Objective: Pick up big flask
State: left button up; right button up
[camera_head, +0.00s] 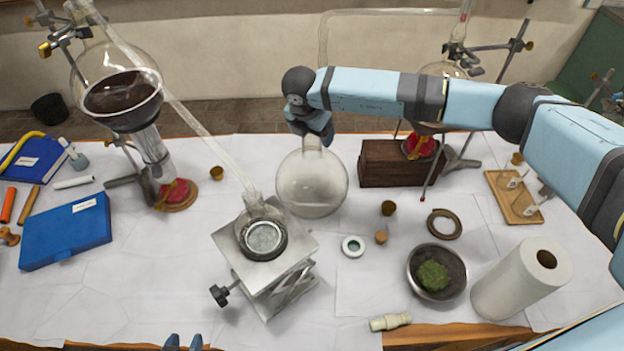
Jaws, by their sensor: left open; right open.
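The big flask (311,188), a clear round-bottomed glass flask, stands upright on the white-covered table near the middle of the head view. My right gripper (314,136) is open and points down at the top of the flask's neck. The fingers overlap the neck's mouth in the picture, and I cannot tell whether they touch it. My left gripper (183,343) is open and empty at the bottom edge, with only its fingertips showing, well away from the flask.
A metal lab jack (270,262) with a glass vessel stands close at the flask's lower left. A wooden block (400,165) is to its right. A metal bowl (437,272) and paper roll (520,280) stand at front right.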

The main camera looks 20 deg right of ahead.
grip_shut()
dwell(0.3)
jog(key=shift+w+r, duration=0.1)
